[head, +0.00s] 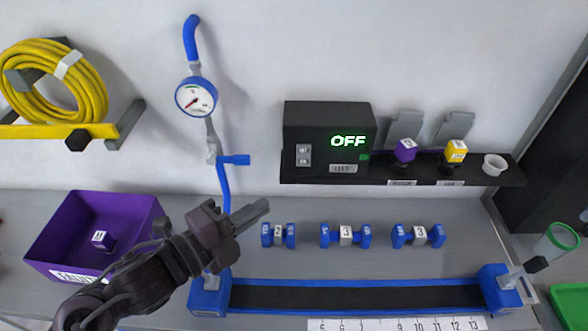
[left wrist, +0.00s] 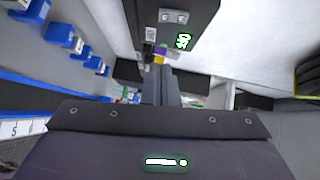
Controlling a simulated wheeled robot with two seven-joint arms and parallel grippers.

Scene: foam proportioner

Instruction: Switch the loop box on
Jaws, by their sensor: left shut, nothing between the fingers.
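The loop box (head: 329,137) is a black box on the wall shelf in the head view, with a green lit display reading OFF (head: 348,141). A small pale switch plate (head: 303,155) sits at the left of its front face. In the left wrist view the box (left wrist: 180,20) shows at the top, with its switch plate (left wrist: 174,17) and green display. My left gripper (head: 262,208) is shut and empty, below and left of the box and apart from it. Its fingers also show in the left wrist view (left wrist: 160,85). My right gripper is not in view.
A purple bin (head: 50,240) stands at the left. Blue dumbbell-shaped pieces, such as one with a 3 (head: 345,235), lie on the bench behind a black-and-blue track (head: 350,297). Purple and yellow cubes and a white cup (head: 494,166) stand on the shelf. A gauge (head: 196,97) hangs on the wall.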

